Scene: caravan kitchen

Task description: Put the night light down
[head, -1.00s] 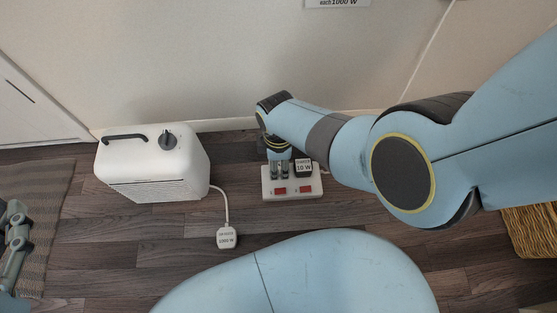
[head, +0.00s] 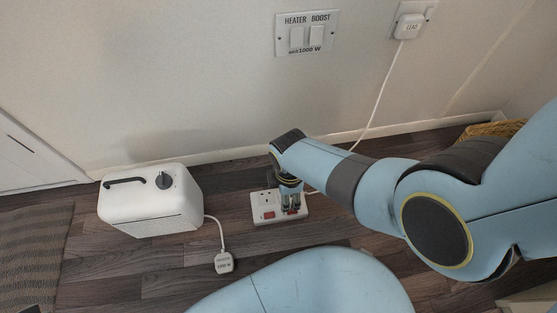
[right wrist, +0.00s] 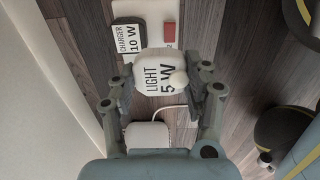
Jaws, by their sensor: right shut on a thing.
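The night light (right wrist: 160,72) is a white rounded block marked "LIGHT 5 W" in the right wrist view. My right gripper (right wrist: 166,88) is shut on it, one finger at each side. In the head view my right gripper (head: 291,207) points down over the right part of the white power strip (head: 264,217), and the light is hidden there. The strip also shows in the right wrist view (right wrist: 155,13), beyond the light. I cannot tell whether the light touches the strip. My left gripper is not in view.
A lead (head: 375,105) runs to the wall socket. Heater boost switches (head: 307,36) are on the wall.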

